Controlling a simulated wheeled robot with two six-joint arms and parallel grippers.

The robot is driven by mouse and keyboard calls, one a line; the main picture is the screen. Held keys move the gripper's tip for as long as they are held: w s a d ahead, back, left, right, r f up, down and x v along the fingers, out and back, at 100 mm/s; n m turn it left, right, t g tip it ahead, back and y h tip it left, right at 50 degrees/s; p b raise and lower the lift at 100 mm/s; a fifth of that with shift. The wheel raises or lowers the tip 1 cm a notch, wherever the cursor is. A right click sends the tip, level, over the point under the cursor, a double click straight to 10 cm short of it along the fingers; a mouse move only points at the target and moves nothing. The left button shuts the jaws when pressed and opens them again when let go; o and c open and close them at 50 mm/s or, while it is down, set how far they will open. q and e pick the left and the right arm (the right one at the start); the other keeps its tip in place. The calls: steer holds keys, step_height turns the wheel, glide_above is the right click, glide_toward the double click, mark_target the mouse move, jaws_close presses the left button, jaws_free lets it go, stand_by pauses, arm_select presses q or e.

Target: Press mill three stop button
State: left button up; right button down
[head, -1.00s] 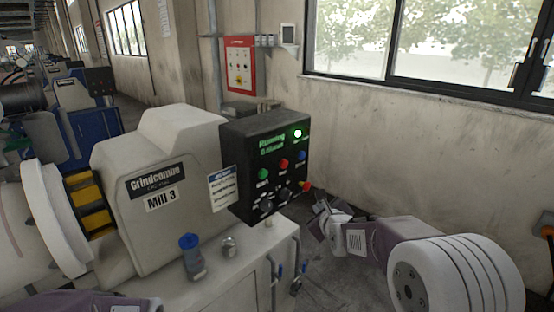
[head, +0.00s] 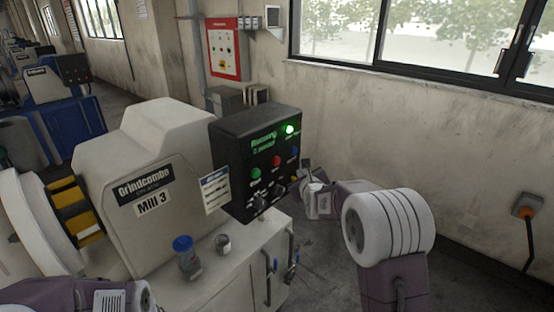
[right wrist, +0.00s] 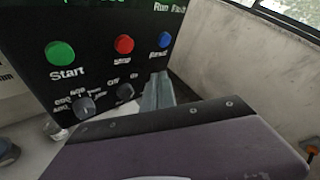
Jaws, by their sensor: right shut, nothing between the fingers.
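The black control box (head: 232,150) of Mill 3 has a lit green "Running" display. Its red stop button (head: 276,160) sits between the green start button (head: 256,173) and a blue button (head: 293,151). In the right wrist view the red button (right wrist: 124,44) is uncovered. My right gripper (head: 301,180) is at the box's lower right edge. In the right wrist view its shut fingers (right wrist: 158,84) point up at the panel, right of and below the red button, just under the blue one (right wrist: 159,40). Contact is not visible. My left gripper is out of view.
Dark selector knobs (right wrist: 84,107) sit below the buttons. A blue-lidded jar (head: 184,257) and a small metal cup (head: 223,244) stand on the mill's base. A red wall panel (head: 223,50) hangs behind. Bare wall stands right of the box.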

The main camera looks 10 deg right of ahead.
mark_target(276, 161)
steer(key=w+a+p, duration=0.3)
steer(key=w+a, duration=0.1)
steer(key=w, duration=0.1)
steer(key=shift+p, duration=0.35)
steer(key=shift+w+a, duration=0.15)
stand_by(1.7)
steer(key=shift+w+a, duration=0.2)
steer(key=shift+w, duration=0.1)
